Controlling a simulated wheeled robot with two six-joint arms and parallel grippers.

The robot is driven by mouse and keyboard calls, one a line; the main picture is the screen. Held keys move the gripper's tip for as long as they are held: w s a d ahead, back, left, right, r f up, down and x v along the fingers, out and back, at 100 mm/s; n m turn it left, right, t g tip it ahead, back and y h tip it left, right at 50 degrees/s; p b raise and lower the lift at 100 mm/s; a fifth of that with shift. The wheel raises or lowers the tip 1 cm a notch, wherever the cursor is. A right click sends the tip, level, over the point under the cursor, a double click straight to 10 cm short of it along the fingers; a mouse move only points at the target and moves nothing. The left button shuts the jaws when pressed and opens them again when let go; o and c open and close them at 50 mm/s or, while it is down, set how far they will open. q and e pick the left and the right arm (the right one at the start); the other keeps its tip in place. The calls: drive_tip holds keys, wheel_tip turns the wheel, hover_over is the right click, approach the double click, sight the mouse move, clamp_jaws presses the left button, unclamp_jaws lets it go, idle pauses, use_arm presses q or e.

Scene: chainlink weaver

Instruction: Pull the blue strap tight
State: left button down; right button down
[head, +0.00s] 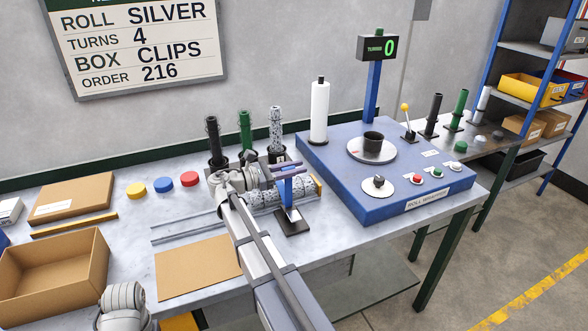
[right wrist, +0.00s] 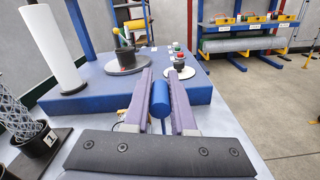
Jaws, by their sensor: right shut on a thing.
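My right gripper (head: 288,168) is above the right end of a chain-link roll (head: 262,201) lying on the rails. Its purple fingers are shut on the blue strap's end, which shows as a blue rounded piece (right wrist: 160,101) between the fingers in the right wrist view. In the head view the blue strap (head: 286,192) runs down below the fingers across the roll, towards a dark base plate (head: 292,225). My right arm hides part of the roll. I cannot tell how tight the strap is. My left gripper is not in view.
A blue roll wrapper machine (head: 390,205) with a turntable and buttons stands to the right. Posts with black, green and silver mesh rolls (head: 276,130) stand behind. An open cardboard box (head: 50,280), a flat brown sheet (head: 198,266) and coloured discs (head: 162,185) lie to the left.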

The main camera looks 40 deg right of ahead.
drive_tip(key=c, duration=0.8)
unclamp_jaws()
drive_tip(key=shift+o, duration=0.2)
drive_tip(key=v, duration=0.7)
drive_tip(key=shift+a, duration=0.4)
